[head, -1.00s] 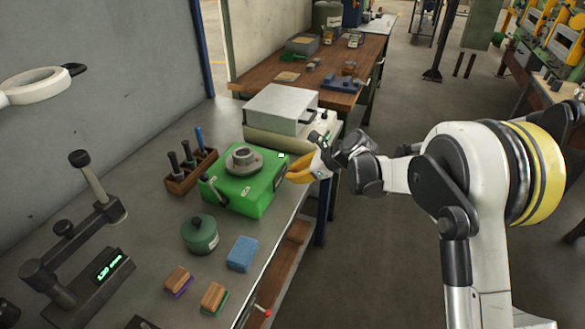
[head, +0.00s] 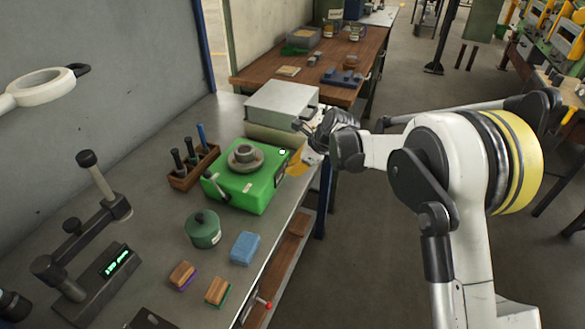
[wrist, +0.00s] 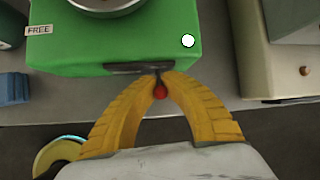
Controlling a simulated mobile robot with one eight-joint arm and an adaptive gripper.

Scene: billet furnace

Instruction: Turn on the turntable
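The turntable is a green box (head: 240,196) with a round metal plate and hub (head: 245,156) on top, on the grey bench. Its green side, a "FREE" label and a round white spot (wrist: 188,41) show in the wrist view. A dark slot (wrist: 125,68) is in its front face, with a small red-knobbed lever (wrist: 160,91) at the slot's right end. My gripper (wrist: 160,75) has its yellow fingers arched around the lever, tips closed together on its stem, the knob inside the arch. In the head view my wrist partly hides the yellow fingers (head: 298,162).
A pale metal box (head: 281,105) stands close behind the turntable. A wooden tool rack (head: 193,167), a green lidded pot (head: 202,230) and a blue block (head: 245,248) are nearby on the bench (head: 150,215). Open floor lies to the right.

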